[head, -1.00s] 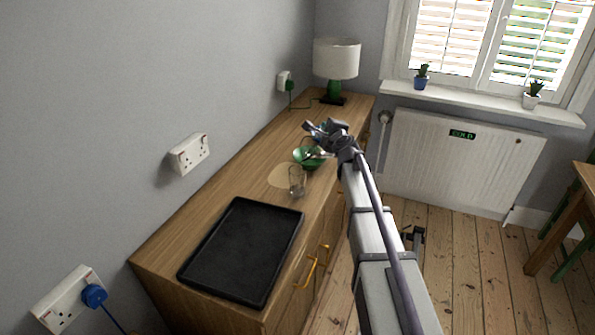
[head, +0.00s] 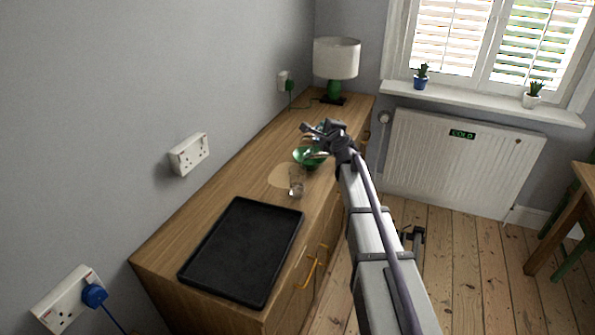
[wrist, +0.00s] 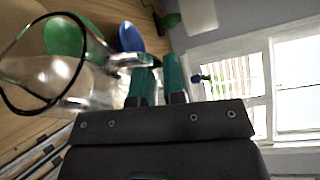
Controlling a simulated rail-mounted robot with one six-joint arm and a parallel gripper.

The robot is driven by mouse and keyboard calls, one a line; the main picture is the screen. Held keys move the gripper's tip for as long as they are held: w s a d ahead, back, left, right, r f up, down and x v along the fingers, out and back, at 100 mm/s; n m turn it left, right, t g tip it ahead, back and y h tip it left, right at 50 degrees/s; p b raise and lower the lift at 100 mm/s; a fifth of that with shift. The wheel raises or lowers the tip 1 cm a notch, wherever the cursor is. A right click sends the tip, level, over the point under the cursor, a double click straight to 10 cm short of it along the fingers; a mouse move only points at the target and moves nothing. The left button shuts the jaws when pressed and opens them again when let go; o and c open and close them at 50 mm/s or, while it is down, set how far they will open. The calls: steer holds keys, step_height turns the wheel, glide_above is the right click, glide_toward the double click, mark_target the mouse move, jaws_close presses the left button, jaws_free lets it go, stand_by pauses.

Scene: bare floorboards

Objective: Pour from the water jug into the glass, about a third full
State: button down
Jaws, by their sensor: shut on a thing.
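My gripper (head: 322,142) is over the wooden sideboard. In the wrist view its teal fingers (wrist: 158,82) are closed at the handle side of the clear glass jug (wrist: 92,88). The jug's black rim is at the left of that view, and the jug looks tipped over. In the head view my gripper and the green bowl behind make the jug hard to pick out. The clear glass (head: 297,181) stands upright on the sideboard, nearer the camera than my gripper. I cannot tell its water level, and I see no clear stream.
A green bowl (head: 303,155) sits just beyond the glass, beside a pale round mat (head: 279,177). A blue item (wrist: 131,37) shows beyond the jug. A black tray (head: 240,252) lies on the near end. A lamp (head: 336,60) stands at the far end.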

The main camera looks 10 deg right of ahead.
steer(key=shift+a, duration=0.1)
steer(key=d+f+m, duration=0.1)
steer(key=w+d+f+m+g+b, duration=0.1)
steer(key=d+f+m, duration=0.1)
steer(key=shift+w+d+f+y+b, duration=0.15)
steer(key=shift+w+f+y+b, duration=0.15)
steer(key=shift+f+y, duration=0.1)
steer(key=shift+d+f+m+g+b, duration=0.3)
steer(key=shift+f+m+g+b, duration=0.15)
steer(key=shift+f+m, duration=0.25)
steer(key=shift+r, duration=0.1)
stand_by(1.0)
